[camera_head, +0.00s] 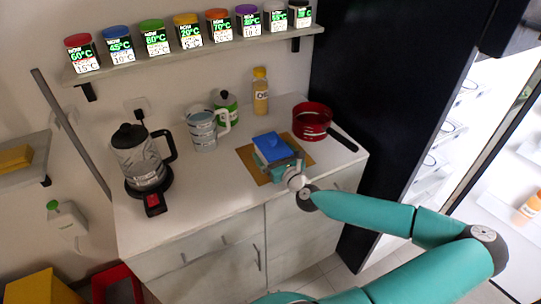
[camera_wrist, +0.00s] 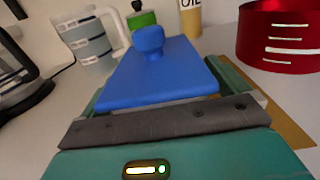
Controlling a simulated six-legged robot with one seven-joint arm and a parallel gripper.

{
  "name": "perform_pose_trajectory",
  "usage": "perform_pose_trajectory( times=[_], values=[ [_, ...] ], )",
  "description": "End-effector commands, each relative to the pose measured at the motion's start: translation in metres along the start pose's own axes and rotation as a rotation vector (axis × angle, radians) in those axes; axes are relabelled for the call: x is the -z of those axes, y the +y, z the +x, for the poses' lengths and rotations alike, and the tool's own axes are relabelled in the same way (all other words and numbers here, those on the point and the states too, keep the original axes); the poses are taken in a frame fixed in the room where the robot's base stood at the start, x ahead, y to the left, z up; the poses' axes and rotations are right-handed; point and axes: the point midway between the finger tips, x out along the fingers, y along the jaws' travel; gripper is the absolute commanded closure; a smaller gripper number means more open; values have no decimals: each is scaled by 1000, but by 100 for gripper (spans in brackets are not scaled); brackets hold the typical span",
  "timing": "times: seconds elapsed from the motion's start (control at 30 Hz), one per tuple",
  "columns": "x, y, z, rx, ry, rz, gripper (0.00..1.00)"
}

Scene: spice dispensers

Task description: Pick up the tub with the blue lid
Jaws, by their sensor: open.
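A tub (camera_head: 270,147) with a flat rectangular blue lid sits on a brown board on the counter. In the wrist view the blue lid (camera_wrist: 155,75), with a round knob on top, fills the middle. The tub's body is mostly hidden below the lid. My gripper (camera_head: 276,160) is at the tub, coming from the near right side. In the wrist view my gripper (camera_wrist: 165,100) is open, with teal finger parts showing left and right of the lid. I cannot tell whether the fingers touch the tub.
The brown board (camera_head: 246,156) lies under the tub. A red pot (camera_head: 311,121) stands to the right, a kettle (camera_head: 140,160) and striped jug (camera_head: 203,131) to the left, bottles (camera_head: 260,92) behind. A shelf above holds several jars, one blue-lidded (camera_head: 119,45).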

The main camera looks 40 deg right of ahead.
Motion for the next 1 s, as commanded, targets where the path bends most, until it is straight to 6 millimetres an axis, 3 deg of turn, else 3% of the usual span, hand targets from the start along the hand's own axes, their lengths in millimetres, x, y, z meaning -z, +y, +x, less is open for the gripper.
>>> perform_pose_trajectory(
  times=[0.07,0.3,0.37,0.73,1.0],
  values=[
    [0,0,0,0,0,0,0],
    [0,0,0,0,0,0,47],
    [-1,0,0,0,-2,0,55],
    [-6,1,2,-1,-3,-1,56],
    [-32,0,2,0,-3,-2,56]
  ],
)
